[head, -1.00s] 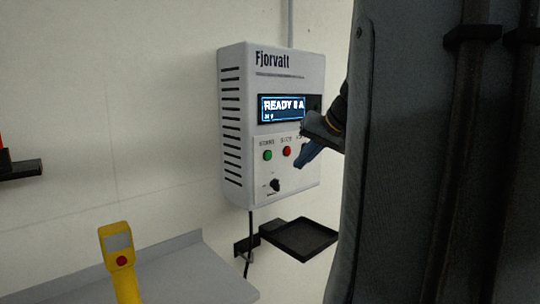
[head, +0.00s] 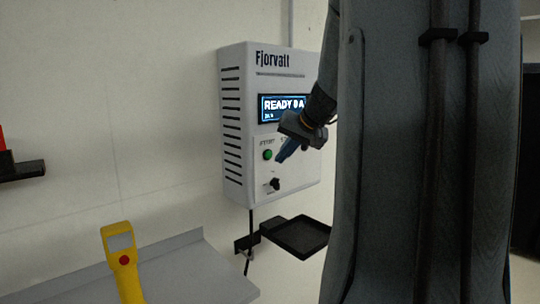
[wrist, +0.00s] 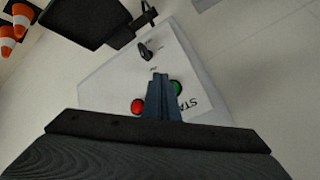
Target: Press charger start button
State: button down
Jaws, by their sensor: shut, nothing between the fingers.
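The charger (head: 233,120) is a pale grey wall box labelled Fjorvalt, with a lit screen (head: 282,108) reading READY. Its green button (head: 267,155) shows on the front panel, left of my gripper (head: 281,158). In the wrist view the green button (wrist: 176,88) is just right of my gripper (wrist: 160,76) and the red button (wrist: 138,106) is to its left. Letters reading STA show beside the green button. My gripper is shut and empty, in front of the panel. In the head view it hides the red button. I cannot tell whether the fingertips touch the panel.
A black knob (head: 272,184) sits below the buttons. A black tray (head: 300,238) is on the wall below the charger. A yellow handheld device (head: 123,262) stands at a grey shelf (head: 190,272). Orange cones (wrist: 14,30) show in the wrist view.

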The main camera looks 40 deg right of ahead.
jog(key=shift+w+a, duration=0.1)
jog(key=shift+w, duration=0.55)
jog(key=shift+w, duration=0.15)
dwell(1.5)
jog(key=shift+w, duration=0.3)
jog(key=shift+w, duration=0.45)
dwell(0.7)
jog(key=shift+s, duration=0.15)
jog(key=shift+s+b, duration=0.55)
jog(key=shift+s, duration=0.2)
jog(key=s, duration=0.1)
jog(key=s+b, duration=0.1)
jog(key=s, duration=0.3)
jog(key=shift+d, duration=0.25)
